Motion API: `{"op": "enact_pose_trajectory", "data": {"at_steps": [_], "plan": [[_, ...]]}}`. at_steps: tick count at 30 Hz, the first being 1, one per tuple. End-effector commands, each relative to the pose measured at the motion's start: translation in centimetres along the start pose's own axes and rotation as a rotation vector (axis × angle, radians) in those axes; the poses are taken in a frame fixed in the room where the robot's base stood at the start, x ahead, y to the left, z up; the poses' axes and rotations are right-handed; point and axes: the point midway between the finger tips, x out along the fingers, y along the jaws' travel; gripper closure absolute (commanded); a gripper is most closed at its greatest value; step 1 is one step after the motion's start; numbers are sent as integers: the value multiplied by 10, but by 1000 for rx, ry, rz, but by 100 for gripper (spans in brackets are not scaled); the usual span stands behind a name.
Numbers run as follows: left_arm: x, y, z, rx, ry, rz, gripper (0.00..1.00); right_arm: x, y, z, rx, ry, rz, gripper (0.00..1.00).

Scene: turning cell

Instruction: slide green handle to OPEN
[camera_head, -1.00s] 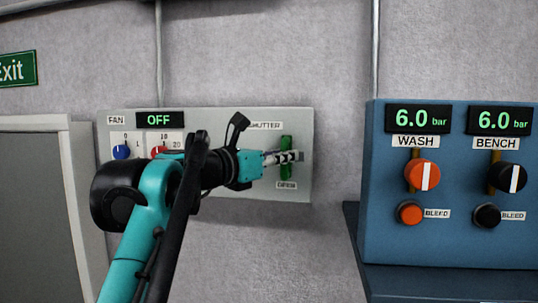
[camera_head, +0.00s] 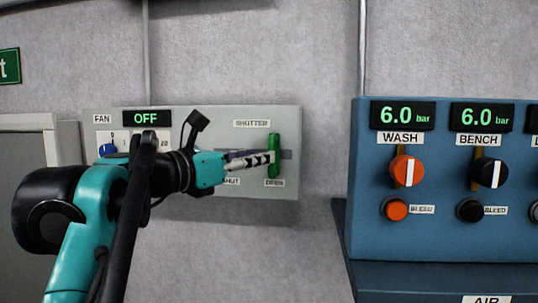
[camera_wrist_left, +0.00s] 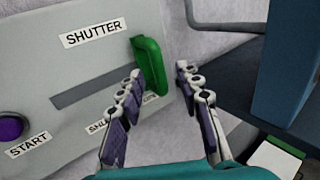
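The green handle (camera_head: 274,142) stands upright at the right end of the slot on the grey SHUTTER panel (camera_head: 215,122), above the OPEN label (camera_head: 275,183). The SHUT label (camera_head: 232,181) is to its left, partly covered. My left gripper (camera_head: 270,158) reaches in from the left, its fingertips at the handle. In the left wrist view, the fingers (camera_wrist_left: 159,75) are apart, with the handle (camera_wrist_left: 150,62) between or just beyond their tips. A gap shows between the handle and the right finger. My right gripper is not in view.
A blue box (camera_head: 440,235) with WASH and BENCH knobs stands to the right on a dark blue ledge. The FAN knob (camera_head: 108,150) and display are on the panel's left, behind my arm. A purple START button (camera_wrist_left: 10,128) shows in the wrist view.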

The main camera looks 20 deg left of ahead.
Motion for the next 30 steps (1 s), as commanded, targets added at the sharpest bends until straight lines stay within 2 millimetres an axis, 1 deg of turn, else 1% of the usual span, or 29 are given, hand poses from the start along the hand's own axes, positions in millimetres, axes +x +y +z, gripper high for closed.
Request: {"op": "enact_pose_trajectory", "data": {"at_steps": [1,3,6,9,14,27,29,30], "plan": [[-13,2,0,0,0,6,65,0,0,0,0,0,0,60],[-27,1,0,0,0,6,65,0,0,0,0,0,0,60],[-42,1,0,0,0,4,65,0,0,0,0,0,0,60],[-51,0,0,0,0,2,65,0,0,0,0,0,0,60],[-57,-1,0,0,0,-1,65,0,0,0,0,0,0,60],[-56,-1,0,1,1,-1,65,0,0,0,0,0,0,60],[-56,-2,-6,10,6,-4,65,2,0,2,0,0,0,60],[-54,-4,-14,27,16,-10,65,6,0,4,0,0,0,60]]}}
